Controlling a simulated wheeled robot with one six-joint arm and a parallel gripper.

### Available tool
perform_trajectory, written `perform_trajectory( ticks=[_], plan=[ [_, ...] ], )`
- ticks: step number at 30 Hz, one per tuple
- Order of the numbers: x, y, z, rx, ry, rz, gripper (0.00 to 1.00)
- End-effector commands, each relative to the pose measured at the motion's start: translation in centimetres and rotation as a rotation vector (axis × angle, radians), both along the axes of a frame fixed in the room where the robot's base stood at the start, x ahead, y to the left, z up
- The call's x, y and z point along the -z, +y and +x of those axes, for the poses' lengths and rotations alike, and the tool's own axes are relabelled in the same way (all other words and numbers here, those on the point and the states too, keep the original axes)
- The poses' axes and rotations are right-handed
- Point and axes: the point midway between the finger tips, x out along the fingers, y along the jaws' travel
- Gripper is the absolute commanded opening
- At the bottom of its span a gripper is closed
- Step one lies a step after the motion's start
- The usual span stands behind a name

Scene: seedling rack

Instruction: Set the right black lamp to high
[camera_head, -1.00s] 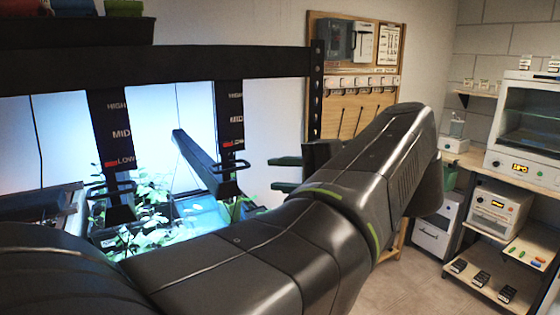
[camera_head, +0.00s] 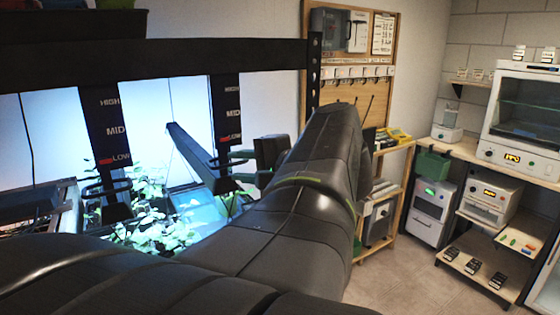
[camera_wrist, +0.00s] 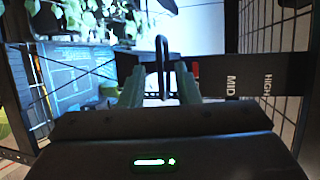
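The right black lamp (camera_head: 192,150) is a long dark bar below the right post (camera_head: 226,100), which is marked HIGH, MID and LOW. The red marker (camera_head: 231,139) is at LOW. The lamp's loop handle (camera_head: 234,158) sticks out near the post's foot. My gripper (camera_head: 250,155) is just right of this handle, partly hidden by its own body. In the wrist view my gripper (camera_wrist: 160,88) is open, with its two pale green fingers apart. The dark handle (camera_wrist: 162,48) stands upright between or just beyond the fingertips; contact cannot be told.
A left lamp handle (camera_head: 106,188) hangs below the left post (camera_head: 100,120), its red marker also at LOW. Leafy seedlings (camera_head: 160,225) are beneath. A black crossbeam (camera_head: 150,62) runs above. Wire mesh (camera_wrist: 285,70) stands at right in the wrist view.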

Motion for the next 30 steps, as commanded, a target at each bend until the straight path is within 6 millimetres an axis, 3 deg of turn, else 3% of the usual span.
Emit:
perform_trajectory(
  ticks=[12, 27, 28, 30],
  plan=[
    [0.9, 3.9, 2.5, -0.003, 0.002, 0.0, 0.29],
    [1.2, 4.8, 3.1, 0.001, 0.0, 0.0, 0.29],
    [1.2, 4.8, 3.1, 0.001, 0.0, 0.0, 0.27],
    [1.2, 4.8, 3.1, 0.001, 0.0, -0.001, 0.13]
  ],
)
